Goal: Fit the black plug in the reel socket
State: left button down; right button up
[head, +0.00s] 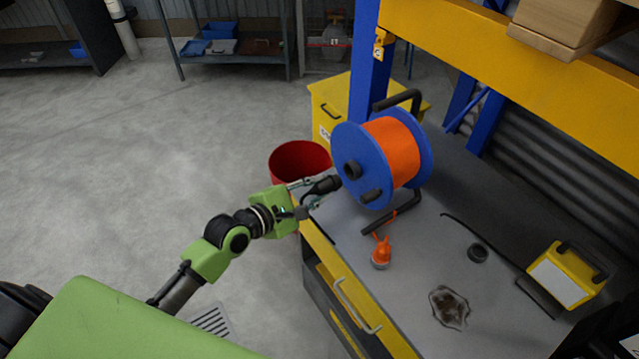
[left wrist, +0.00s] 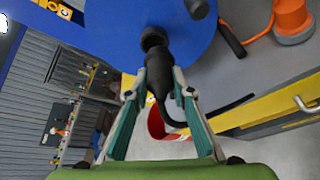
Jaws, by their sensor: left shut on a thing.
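The black plug (head: 325,186) is held in my left gripper (head: 307,192), its nose toward the blue side of the cable reel (head: 398,150). In the left wrist view the fingers (left wrist: 157,88) close on both sides of the plug body (left wrist: 160,72). A round black socket (head: 352,170) stands out from the middle of the reel's side. In the left wrist view the plug's nose lies at this socket (left wrist: 153,38), which it partly covers. I cannot tell whether the nose is inside it or just short of it. My right gripper is out of view.
The reel stands on a grey bench (head: 430,240) with a blue post behind.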

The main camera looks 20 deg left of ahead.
aim_at(328, 183)
pick_arm(q)
jog(key=shift+a+f+n, duration=0.3)
jog(key=shift+a+f, duration=0.1)
jog(key=shift+a+f+t, duration=0.1)
jog(key=shift+a+t, duration=0.05)
jog(key=shift+t, duration=0.15)
jog(key=shift+w+d+b, duration=0.3)
jog(key=shift+w+d, duration=0.05)
jog(key=shift+w, duration=0.25)
jog(key=shift+w+d, duration=0.25)
jog(key=shift+w, duration=0.05)
jog(key=shift+w+d, duration=0.25)
jog(key=shift+w+d+b, duration=0.25)
jog(key=shift+w+b, duration=0.15)
jog(key=shift+w+d, duration=0.1)
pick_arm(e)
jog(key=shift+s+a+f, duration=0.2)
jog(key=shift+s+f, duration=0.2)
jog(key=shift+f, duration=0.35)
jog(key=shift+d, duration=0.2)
